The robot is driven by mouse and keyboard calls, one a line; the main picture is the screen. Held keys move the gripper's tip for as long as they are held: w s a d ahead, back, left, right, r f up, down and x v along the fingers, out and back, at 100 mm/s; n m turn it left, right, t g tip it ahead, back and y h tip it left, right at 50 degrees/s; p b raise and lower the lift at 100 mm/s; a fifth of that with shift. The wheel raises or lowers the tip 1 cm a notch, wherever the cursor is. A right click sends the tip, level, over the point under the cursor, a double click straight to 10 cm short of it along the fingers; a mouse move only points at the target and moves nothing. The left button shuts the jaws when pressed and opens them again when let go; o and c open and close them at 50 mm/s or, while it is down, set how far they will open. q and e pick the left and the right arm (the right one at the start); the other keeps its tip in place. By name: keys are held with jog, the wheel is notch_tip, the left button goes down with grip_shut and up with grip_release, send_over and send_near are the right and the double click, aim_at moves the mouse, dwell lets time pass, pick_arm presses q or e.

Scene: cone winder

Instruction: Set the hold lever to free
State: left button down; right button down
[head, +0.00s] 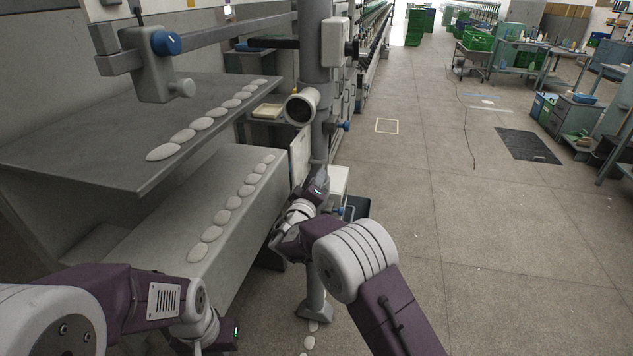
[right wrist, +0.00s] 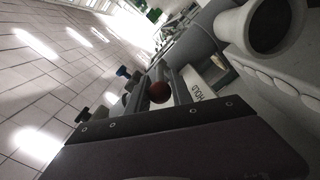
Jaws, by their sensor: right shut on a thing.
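The hold lever shows in the right wrist view as a red-brown ball knob (right wrist: 159,92) between the two grey fingers of my right gripper (right wrist: 166,86). The gripper is shut on the knob. A white plate with the word HOLD (right wrist: 198,89) is just beside the fingers. In the head view my right gripper (head: 320,181) is at the lower part of the grey machine post (head: 317,130); there the knob is hidden. My left wrist (head: 222,332) is low at the bottom of the head view, and its fingers cannot be made out.
Two grey shelves with rows of pale oval pads (head: 208,123) stand on the left. A round white-rimmed tube (head: 301,106) sticks out of the post above my right gripper. Blue knobs (head: 166,43) are on nearby fittings.

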jog(key=shift+r+g+p, duration=0.4)
jog(key=shift+r+g, duration=0.1)
jog(key=shift+r, duration=0.05)
jog(key=r+g+p, duration=0.1)
jog(key=p, duration=0.1)
jog(key=r+p, duration=0.1)
jog(key=p, duration=0.1)
jog(key=r+g+y+p, duration=0.1)
jog(key=shift+w+r+g+p, duration=0.25)
jog(key=shift+w+g+p, duration=0.05)
jog(key=shift+w+p, duration=0.1)
jog(key=g+p, duration=0.1)
jog(key=p, duration=0.3)
jog(key=w+r+g+y+p, duration=0.1)
jog(key=p, duration=0.4)
jog(key=shift+d+r+g, duration=0.2)
jog(key=shift+d+g, duration=0.05)
jog(key=shift+g, duration=0.15)
jog(key=shift+f+p, duration=0.15)
jog(key=shift+p, duration=0.25)
jog(key=c, duration=1.5)
grip_release()
jog(key=shift+f, duration=0.1)
jog(key=shift+o, duration=0.2)
